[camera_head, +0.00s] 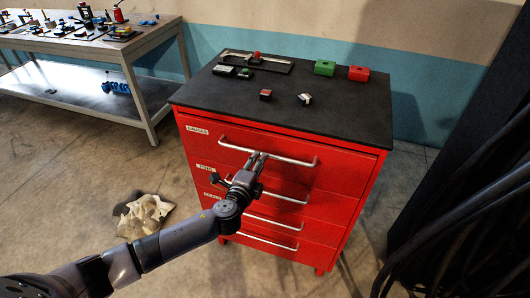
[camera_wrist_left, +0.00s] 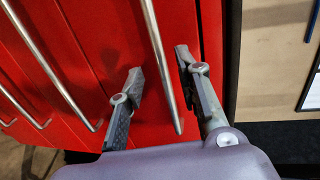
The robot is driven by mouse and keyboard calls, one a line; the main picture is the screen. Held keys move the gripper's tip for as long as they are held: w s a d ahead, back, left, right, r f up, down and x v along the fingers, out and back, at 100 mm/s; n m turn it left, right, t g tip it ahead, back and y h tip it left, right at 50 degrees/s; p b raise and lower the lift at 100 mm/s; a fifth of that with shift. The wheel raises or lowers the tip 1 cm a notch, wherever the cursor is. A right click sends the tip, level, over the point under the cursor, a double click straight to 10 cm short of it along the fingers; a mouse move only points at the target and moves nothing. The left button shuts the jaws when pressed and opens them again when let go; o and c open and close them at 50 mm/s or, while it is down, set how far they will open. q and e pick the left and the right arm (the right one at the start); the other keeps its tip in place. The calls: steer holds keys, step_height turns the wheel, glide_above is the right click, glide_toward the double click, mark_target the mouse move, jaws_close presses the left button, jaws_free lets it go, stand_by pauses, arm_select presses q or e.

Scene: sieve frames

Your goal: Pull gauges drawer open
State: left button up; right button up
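The red cabinet's top drawer (camera_head: 335,170) carries a label (camera_head: 197,130) that reads "GAUGES". Its front looks flush with the cabinet. Its silver bar handle (camera_head: 292,159) runs across the front. My left gripper (camera_head: 258,157) is at this handle, left of its middle. In the left wrist view, my left gripper (camera_wrist_left: 161,75) has its fingers apart, one on each side of the handle bar (camera_wrist_left: 158,50). Gaps show between the fingers and the bar, so it is not clamped. My right gripper is not in view.
Lower drawers with similar handles (camera_head: 272,220) sit close below. A caliper (camera_head: 240,58), a green box (camera_head: 325,67) and a red box (camera_head: 358,73) lie on the black top. A workbench (camera_head: 150,50) stands at the back left. Crumpled cloth (camera_head: 145,215) lies on the floor.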

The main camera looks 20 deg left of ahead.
arm_select(q)
steer(key=w, duration=0.3)
steer(key=w+f, duration=0.1)
steer(key=w, duration=0.2)
steer(key=shift+d+f, duration=0.15)
steer(key=shift+c, duration=0.2)
jaws_close()
stand_by(0.6)
